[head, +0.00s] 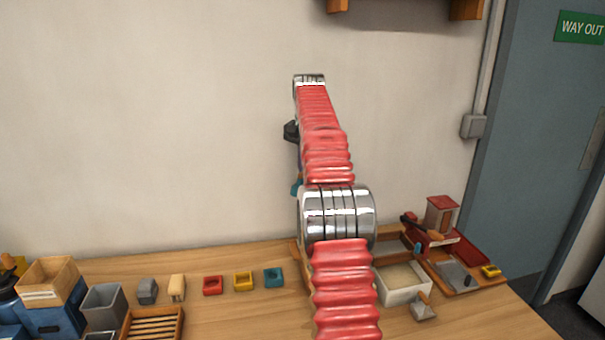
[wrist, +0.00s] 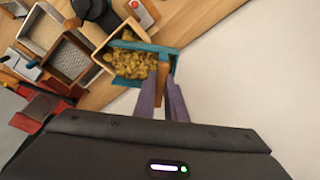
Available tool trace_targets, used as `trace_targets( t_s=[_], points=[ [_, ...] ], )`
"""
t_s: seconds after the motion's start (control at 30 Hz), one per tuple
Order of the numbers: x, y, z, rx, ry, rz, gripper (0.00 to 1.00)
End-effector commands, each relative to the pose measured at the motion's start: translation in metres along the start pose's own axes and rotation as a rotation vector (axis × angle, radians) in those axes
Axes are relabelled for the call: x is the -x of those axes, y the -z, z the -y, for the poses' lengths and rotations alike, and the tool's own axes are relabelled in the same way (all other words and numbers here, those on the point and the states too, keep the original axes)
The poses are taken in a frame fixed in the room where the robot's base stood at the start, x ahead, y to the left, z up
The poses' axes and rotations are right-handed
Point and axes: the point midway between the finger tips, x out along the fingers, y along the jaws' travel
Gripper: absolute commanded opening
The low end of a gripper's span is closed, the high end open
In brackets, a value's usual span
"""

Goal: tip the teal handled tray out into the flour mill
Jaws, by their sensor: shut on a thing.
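The teal handled tray (wrist: 145,46) shows in the wrist view, with yellow-brown pieces lying in it. My gripper (wrist: 164,72) is shut on the tray's brown handle and holds it out over the bench. In the head view my arm hides most of the tray; only a small teal patch (head: 296,186) shows beside the arm. What looks like the flour mill (head: 441,214), a red-topped body on a red base, stands at the bench's right end in the head view. Its red parts (wrist: 38,108) seem to show at lower left in the wrist view, left of the tray.
A white-walled box (head: 405,292) with pale contents stands in front of the mill. A grey bin (head: 103,302) and slatted crate (head: 152,326) stand at left. A wall shelf (head: 400,8) hangs above.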

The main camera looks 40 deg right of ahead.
Motion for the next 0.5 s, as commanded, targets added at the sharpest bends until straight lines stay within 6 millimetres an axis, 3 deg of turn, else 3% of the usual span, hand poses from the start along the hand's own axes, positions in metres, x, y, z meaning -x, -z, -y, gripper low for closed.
trace_targets(
  t_s=[0.5],
  points=[
    [-0.002,-0.001,-0.016,-0.028,0.154,-0.001,0.0]
  ],
)
